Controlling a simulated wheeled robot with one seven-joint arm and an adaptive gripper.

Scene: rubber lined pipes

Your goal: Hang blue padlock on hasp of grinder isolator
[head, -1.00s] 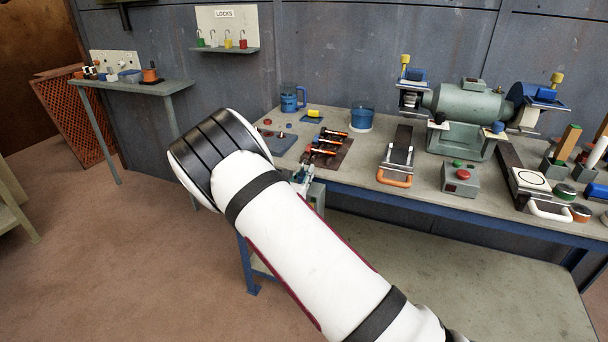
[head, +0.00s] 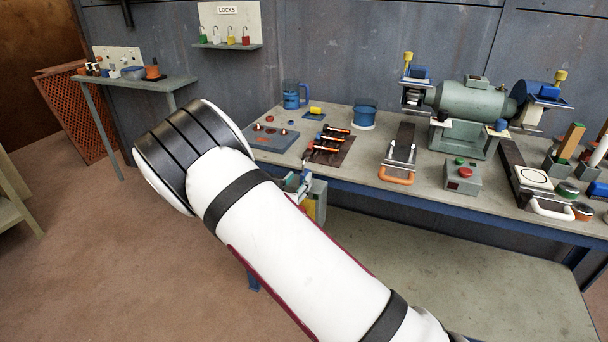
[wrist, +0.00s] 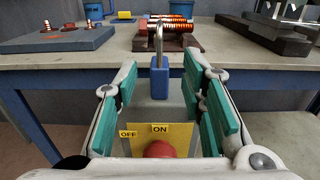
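The blue padlock (wrist: 160,78) is upright in the middle of the wrist view, shackle up, at the top of the grinder isolator. The isolator is a grey box (wrist: 163,110) with a yellow plate (wrist: 188,136) marked OFF and ON and a red knob (wrist: 160,149). In the head view the isolator (head: 318,203) is at the bench's front edge, partly behind my arm. My gripper (wrist: 162,92) is open, its teal pads on either side of the padlock with a visible gap to each. I cannot make out the hasp or whether the shackle passes through it.
A LOCKS shelf (head: 228,46) with other padlocks is on the wall.

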